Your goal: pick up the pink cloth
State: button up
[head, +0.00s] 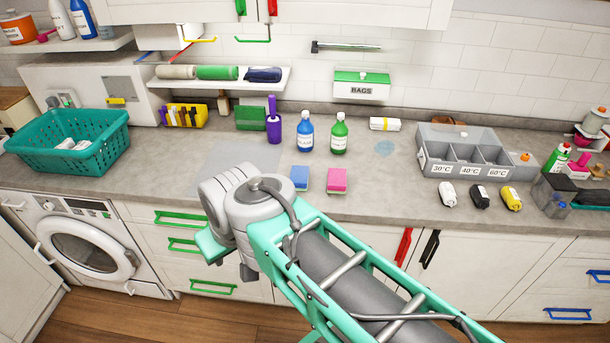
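My arm reaches in from the lower right and passes in front of the counter, below and left of the pink cloth. The arm's bend covers part of the counter edge left of the blue cloth. I cannot make out gripper fingers in this view. Nothing visibly touches the pink cloth.
A blue bottle (305,133) and a green bottle (339,134) stand behind the cloths. Three small packs, including a yellow one (511,198), lie right, before a grey sorting box (432,168). A teal basket (70,160) stands left. Counter right of the pink cloth is clear.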

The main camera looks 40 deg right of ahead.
aim_at(337, 177)
jog(key=u, duration=0.15)
jog(key=i, duration=0.9)
jog(key=z, duration=0.2)
